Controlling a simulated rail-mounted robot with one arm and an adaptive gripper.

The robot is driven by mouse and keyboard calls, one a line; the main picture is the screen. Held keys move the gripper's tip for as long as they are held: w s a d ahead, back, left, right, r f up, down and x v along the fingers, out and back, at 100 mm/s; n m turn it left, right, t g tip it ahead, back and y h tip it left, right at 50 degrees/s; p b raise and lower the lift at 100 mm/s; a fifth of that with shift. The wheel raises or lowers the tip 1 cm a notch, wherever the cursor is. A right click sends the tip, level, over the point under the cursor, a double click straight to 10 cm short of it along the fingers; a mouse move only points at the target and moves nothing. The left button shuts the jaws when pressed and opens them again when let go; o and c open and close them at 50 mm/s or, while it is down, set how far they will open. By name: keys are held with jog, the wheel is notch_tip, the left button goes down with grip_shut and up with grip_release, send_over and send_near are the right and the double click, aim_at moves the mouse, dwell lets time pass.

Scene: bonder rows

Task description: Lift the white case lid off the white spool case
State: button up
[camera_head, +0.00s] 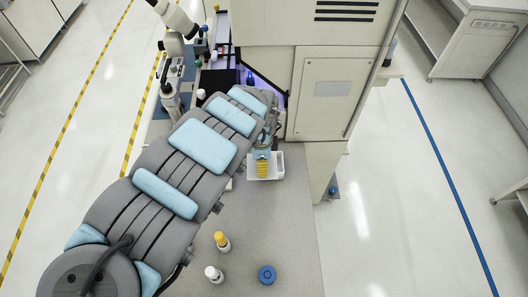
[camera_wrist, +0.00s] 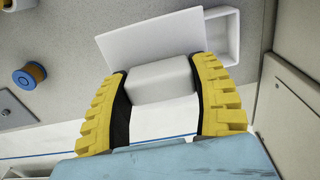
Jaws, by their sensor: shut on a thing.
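The white case lid (camera_wrist: 150,38) shows in the wrist view as a flat white panel with a thick white block-like grip (camera_wrist: 161,80). My gripper (camera_wrist: 160,82), with yellow fingers and black pads, is shut on that grip from both sides. The white spool case (camera_wrist: 228,38) shows behind and right of the lid, with part of its open inside visible. The lid is offset from the case and covers part of it in this view. In the head view, my gripper (camera_head: 263,170) is over the white case (camera_head: 280,166). The gap between lid and case cannot be judged.
A large beige machine (camera_head: 325,90) rises close behind the case.

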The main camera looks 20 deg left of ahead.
aim_at(254, 178)
jog(key=shift+s+a+r+p, duration=0.2)
jog(key=shift+s+r+p, duration=0.25)
jog(key=shift+r+p, duration=0.15)
jog(key=s+p, duration=0.1)
jog(key=p, duration=0.1)
jog(key=s+r+p, duration=0.1)
jog(key=p, duration=0.1)
jog(key=shift+s+p, duration=0.15)
jog(key=shift+p, duration=0.15)
jog(key=shift+s+r+p, duration=0.15)
jog(key=shift+s+p, duration=0.85)
jog(key=shift+p, duration=0.2)
jog(key=w+d+r+n+p, duration=0.1)
jog(key=w+d+r+n, duration=0.3)
jog(key=r, duration=0.6)
jog(key=w+d+r+n+p, duration=0.1)
jog(key=w+d+r+n, duration=0.3)
jog(key=w+d+r, duration=0.4)
jog(key=w+d+r+n+p, duration=0.1)
jog(key=w+d+r+n, duration=0.3)
jog(key=d+r, duration=0.5)
notch_tip(254, 178, up, 3)
jog(key=shift+w+d+f+n, duration=0.1)
jog(key=shift+w+d+n, duration=0.3)
jog(key=shift+w, duration=0.55)
